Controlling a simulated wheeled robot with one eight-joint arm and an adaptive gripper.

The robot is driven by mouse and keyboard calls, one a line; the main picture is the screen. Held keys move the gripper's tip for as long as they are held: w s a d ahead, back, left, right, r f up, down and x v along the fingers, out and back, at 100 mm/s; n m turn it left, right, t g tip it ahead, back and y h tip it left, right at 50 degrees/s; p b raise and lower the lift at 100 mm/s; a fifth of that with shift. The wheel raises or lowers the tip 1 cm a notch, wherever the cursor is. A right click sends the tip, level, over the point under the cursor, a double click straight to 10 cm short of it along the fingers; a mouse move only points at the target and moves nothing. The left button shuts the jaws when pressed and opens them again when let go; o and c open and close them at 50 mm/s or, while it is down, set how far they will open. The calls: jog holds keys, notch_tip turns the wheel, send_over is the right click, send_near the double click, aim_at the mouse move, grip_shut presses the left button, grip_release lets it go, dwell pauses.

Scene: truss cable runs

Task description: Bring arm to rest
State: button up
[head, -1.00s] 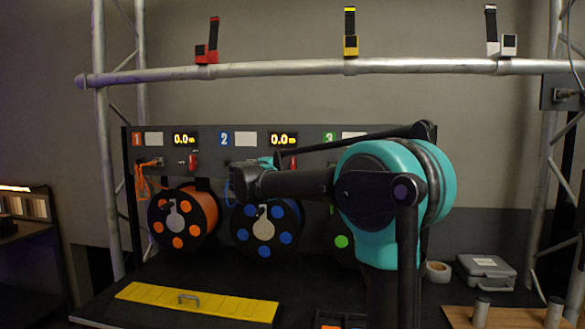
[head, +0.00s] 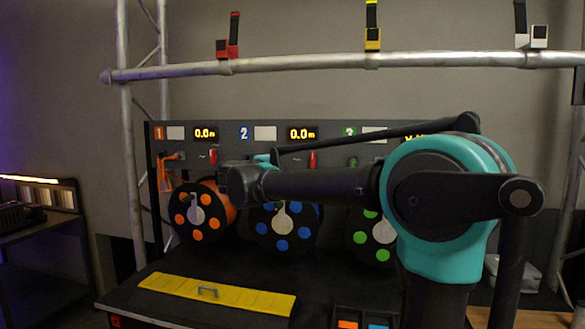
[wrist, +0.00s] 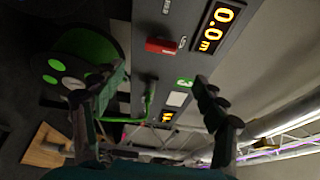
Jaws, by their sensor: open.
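My arm crosses the right half of the head view, its teal joint in front of the cable panel and its dark forearm reaching left. My gripper's fingers show in the wrist view (wrist: 155,95), spread apart with nothing between them. Past them are the panel with a lit 0.0 m display (wrist: 217,27), a red handle (wrist: 161,46) and the green-spotted reel (wrist: 75,68). In the head view the arm's far end is near the blue-spotted reel (head: 283,240); I cannot make out the fingertips there.
The orange reel (head: 197,216) stands left of the blue one, and the green reel (head: 370,238) is partly behind my arm. A yellow cover (head: 220,296) lies on the bench front. A truss bar (head: 300,66) with red, yellow and white clamps runs above. A grey case (head: 512,272) is at right.

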jog(key=a+f+n+t+y, duration=0.4)
jog(key=f+n+t+y, duration=0.25)
jog(key=n+y, duration=0.9)
jog(key=s+d+f+n+g+y, duration=0.1)
jog(key=s+f+n+g, duration=0.35)
jog(key=f, duration=0.55)
jog(key=s+d+f+n+g+y, duration=0.1)
jog(key=s+f+n+g, duration=0.3)
jog(key=f, duration=0.6)
jog(key=s+d+f+g+h, duration=0.2)
jog(key=s+d+f, duration=0.2)
jog(key=s+f, duration=0.3)
jog(key=s+d+f+n+g+h, duration=0.1)
jog(key=s+d+f+g, duration=0.2)
jog(key=s+d+f, duration=0.2)
jog(key=s+d+f+n+g+h, duration=0.1)
jog(key=s+d+f, duration=0.3)
jog(key=s+f, duration=0.6)
jog(key=shift+s+d+g+h, duration=0.4)
jog(key=shift+s+g+h, duration=0.3)
jog(key=shift+h, duration=0.15)
